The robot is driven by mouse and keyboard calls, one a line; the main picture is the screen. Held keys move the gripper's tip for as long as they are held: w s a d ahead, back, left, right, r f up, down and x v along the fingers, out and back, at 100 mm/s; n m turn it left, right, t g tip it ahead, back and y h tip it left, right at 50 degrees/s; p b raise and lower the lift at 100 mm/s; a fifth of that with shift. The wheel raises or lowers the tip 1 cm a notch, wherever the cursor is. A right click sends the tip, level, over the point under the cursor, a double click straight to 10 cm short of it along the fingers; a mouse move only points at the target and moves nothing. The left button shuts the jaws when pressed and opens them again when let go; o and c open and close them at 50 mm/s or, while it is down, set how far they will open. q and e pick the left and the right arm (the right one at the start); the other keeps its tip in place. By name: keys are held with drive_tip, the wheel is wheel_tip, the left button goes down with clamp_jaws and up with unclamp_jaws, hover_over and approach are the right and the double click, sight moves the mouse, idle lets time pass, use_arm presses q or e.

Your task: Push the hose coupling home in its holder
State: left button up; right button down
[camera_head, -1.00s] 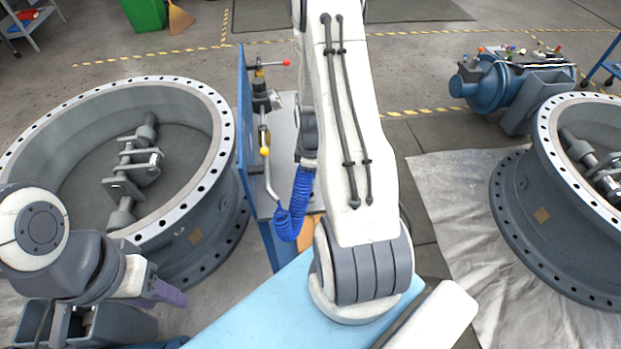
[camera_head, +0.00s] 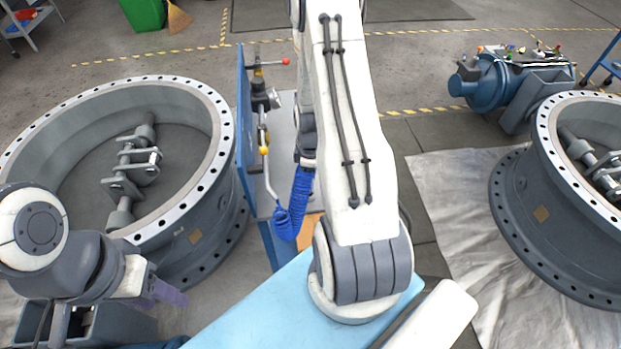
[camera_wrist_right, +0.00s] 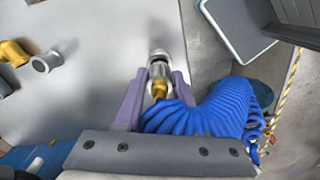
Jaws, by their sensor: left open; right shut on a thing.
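In the right wrist view, my right gripper (camera_wrist_right: 155,88) is shut on the hose coupling (camera_wrist_right: 158,90), a brass piece between its two purple fingers. A silver metal collar sits just ahead of the brass; I cannot tell whether it is part of the coupling or of the holder, nor how deep the coupling sits. The blue coiled hose (camera_wrist_right: 215,108) trails right from the coupling; it also hangs beside the panel in the head view (camera_head: 296,205). There my right arm hides the right gripper. My left gripper (camera_head: 165,292) is open and empty at lower left, beside the large flanged ring.
A large flanged valve ring (camera_head: 222,165) stands on the left, another (camera_head: 530,205) on the right. A blue upright panel (camera_head: 243,130) with levers is in the middle. In the wrist view, brass and grey fittings (camera_wrist_right: 45,62) stand on the grey plate (camera_wrist_right: 105,45) at left.

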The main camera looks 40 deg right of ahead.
drive_tip(key=shift+f+b, duration=0.8)
drive_tip(key=shift+f, duration=0.25)
idle(1.4)
unclamp_jaws()
idle(0.4)
drive_tip(key=shift+r, duration=0.1)
drive_tip(key=shift+r+p, duration=3.1)
drive_tip(key=shift+r, duration=0.6)
